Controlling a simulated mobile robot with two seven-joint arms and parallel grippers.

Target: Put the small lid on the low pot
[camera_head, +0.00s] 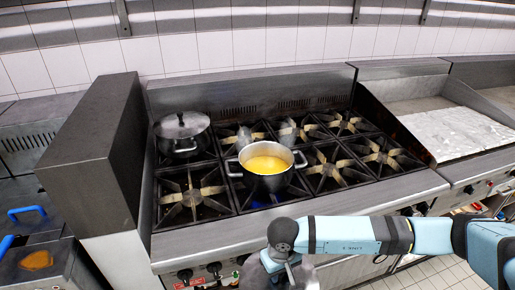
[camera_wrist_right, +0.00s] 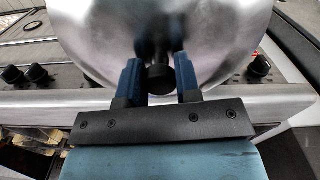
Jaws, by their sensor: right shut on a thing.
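My right gripper (camera_head: 287,262) is at the bottom middle of the head view, in front of the stove edge. In the right wrist view its two blue fingers (camera_wrist_right: 160,80) are shut on the dark knob of a shiny metal lid (camera_wrist_right: 215,40). In the head view only grey parts of this lid (camera_head: 252,274) show around the gripper. An uncovered steel pot (camera_head: 267,184) with two side handles and yellow contents stands on a front burner, beyond the gripper. The lid is apart from it. My left gripper is out of view.
Another pot (camera_head: 183,146) with a lid on it (camera_head: 181,125) stands on the back left burner. Two pale, translucent-looking shapes (camera_head: 288,132) are behind the open pot. A dark tall block (camera_head: 98,150) borders the stove on the left. Burners (camera_head: 380,157) to the right are bare.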

